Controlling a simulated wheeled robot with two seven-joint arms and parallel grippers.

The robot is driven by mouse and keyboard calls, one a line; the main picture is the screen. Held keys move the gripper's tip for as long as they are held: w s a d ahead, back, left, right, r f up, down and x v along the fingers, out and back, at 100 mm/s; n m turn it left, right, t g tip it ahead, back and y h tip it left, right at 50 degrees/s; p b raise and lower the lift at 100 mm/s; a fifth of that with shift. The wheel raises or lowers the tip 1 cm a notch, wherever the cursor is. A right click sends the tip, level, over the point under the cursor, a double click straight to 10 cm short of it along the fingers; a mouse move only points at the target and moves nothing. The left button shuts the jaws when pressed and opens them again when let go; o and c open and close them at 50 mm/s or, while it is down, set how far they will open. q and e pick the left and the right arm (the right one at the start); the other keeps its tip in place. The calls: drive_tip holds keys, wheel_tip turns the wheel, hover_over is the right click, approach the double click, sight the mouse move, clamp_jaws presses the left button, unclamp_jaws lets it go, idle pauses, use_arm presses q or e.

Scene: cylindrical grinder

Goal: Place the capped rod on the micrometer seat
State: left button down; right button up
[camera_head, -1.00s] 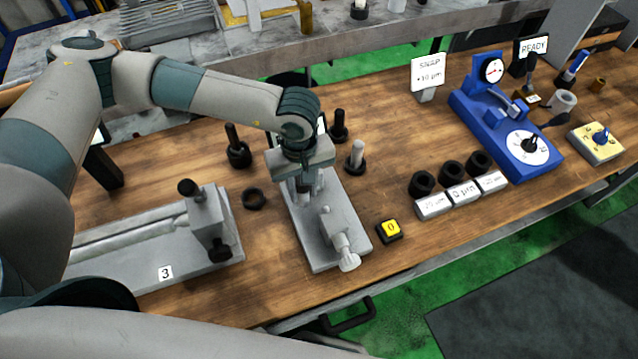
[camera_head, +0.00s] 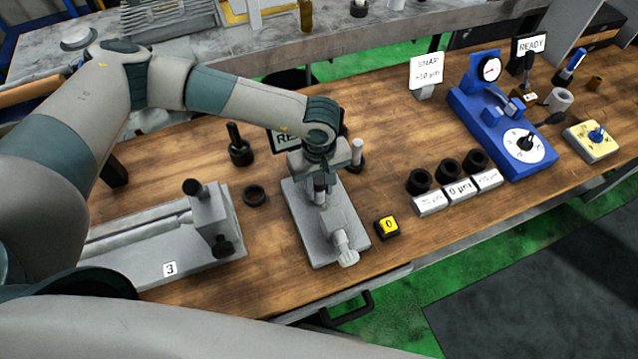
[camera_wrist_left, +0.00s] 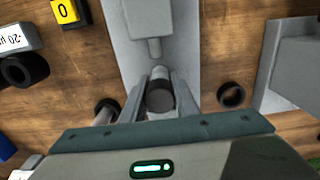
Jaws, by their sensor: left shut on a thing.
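The micrometer seat (camera_head: 303,222) is a grey plate with a block and thimble knob at its front end, in the middle of the table. My left gripper (camera_head: 323,192) is over the rear half of the seat, pointing down. It is shut on the capped rod, whose dark round cap (camera_wrist_left: 160,96) shows between the fingers (camera_wrist_left: 158,100) in the left wrist view. The rod's pale body shows just beyond the cap, close to the spindle end (camera_wrist_left: 154,48). Whether the rod touches the seat is unclear. My right gripper is not in view.
A long grey fixture labelled 3 (camera_head: 120,262) lies left, with a black ring (camera_head: 255,195) beside it. A pale pin (camera_head: 357,157) stands right behind the gripper. A yellow 0 button (camera_head: 387,226), several black rings and a blue gauge (camera_head: 500,125) are to the right.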

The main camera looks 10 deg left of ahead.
use_arm(q)
drive_tip(key=shift+f+b, duration=0.2)
drive_tip(key=shift+b, duration=0.1)
drive_tip(key=c, duration=1.4)
unclamp_jaws()
drive_tip(key=shift+r+p, duration=0.25)
drive_tip(key=shift+p, duration=0.05)
wheel_tip(320, 180, up, 11)
drive_tip(key=b, duration=0.6)
drive_tip(key=shift+f, duration=0.1)
drive_tip(key=shift+r, duration=0.55)
